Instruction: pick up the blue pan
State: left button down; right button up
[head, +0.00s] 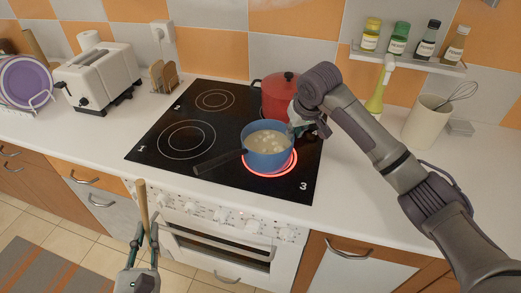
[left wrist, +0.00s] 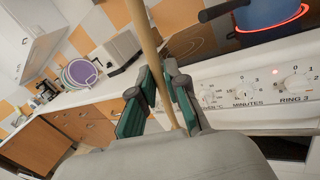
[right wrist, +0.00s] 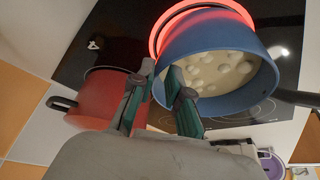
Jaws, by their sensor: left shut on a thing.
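The blue pan (head: 267,147) sits upright on the glowing ring at the front right of the hob, with pale lumpy food in it and its dark handle (head: 219,162) pointing front left. My right gripper (head: 297,126) is at the pan's back right side. In the right wrist view its fingers (right wrist: 160,95) are apart, with the pan's near wall (right wrist: 217,107) showing between them; one finger overlaps the pan's inside. Whether they touch the wall is unclear. My left gripper (head: 145,235) is shut on a wooden stick (left wrist: 151,52), in front of the oven.
A red lidded pot (head: 277,95) stands just behind the blue pan, close to my right gripper. The black hob (head: 150,145) is free on its left. A toaster (head: 103,75) stands at the left; a utensil holder (head: 426,122) and spice shelf (head: 408,62) are at the right.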

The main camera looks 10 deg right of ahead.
jog(key=x, duration=0.4)
grip_shut()
jog(key=shift+r, duration=0.15)
